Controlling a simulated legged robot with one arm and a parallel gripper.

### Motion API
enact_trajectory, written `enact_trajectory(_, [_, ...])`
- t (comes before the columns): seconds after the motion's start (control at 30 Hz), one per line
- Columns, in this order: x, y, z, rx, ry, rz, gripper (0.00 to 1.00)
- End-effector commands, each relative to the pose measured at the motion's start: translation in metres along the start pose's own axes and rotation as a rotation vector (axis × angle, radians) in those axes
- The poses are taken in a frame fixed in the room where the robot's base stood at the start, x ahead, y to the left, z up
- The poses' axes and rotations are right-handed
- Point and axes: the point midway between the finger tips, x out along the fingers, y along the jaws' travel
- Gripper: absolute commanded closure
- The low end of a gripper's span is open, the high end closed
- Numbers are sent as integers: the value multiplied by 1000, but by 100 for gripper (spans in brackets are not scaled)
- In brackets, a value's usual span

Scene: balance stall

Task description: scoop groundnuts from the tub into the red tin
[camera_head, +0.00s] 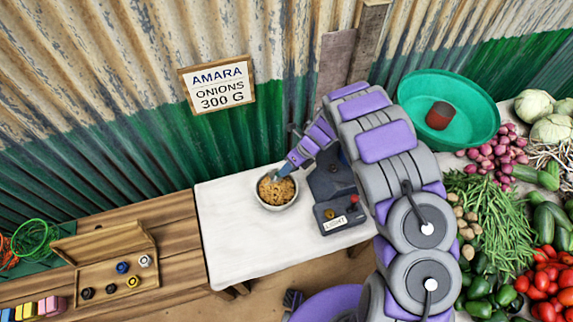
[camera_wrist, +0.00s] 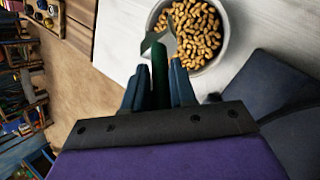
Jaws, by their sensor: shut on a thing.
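The tub (camera_head: 264,205) is a pale round bowl full of groundnuts (camera_head: 277,189) on the white table. It also shows in the wrist view, with its rim (camera_wrist: 222,50) and the groundnuts (camera_wrist: 197,25). My gripper (camera_wrist: 158,85) is shut on the green handle of a scoop (camera_wrist: 159,65). The scoop's grey metal head (camera_wrist: 165,38) is at the tub's near-left rim; I cannot tell whether it touches the nuts. In the head view my gripper (camera_head: 286,169) is at the tub's upper edge. A dark red tin (camera_head: 439,115) lies in a green basin (camera_head: 470,137).
A dark blue balance (camera_head: 328,187) with a "LIGHT" label stands right of the tub. A sign (camera_head: 217,84) reads "AMARA ONIONS 300 G". A wooden box (camera_head: 108,270) of small weights is at left, and vegetables (camera_head: 500,210) are at right. The white table (camera_head: 235,240) is clear in front.

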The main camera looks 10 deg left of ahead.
Motion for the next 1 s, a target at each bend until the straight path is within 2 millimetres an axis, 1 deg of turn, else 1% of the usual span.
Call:
enact_trajectory(0.3, [29, -8, -8, 0, 5, 4, 100])
enact_trajectory(0.73, [62, -26, -22, 1, 2, 0, 100])
enact_trajectory(1.0, [59, -24, -20, 0, 3, 0, 100])
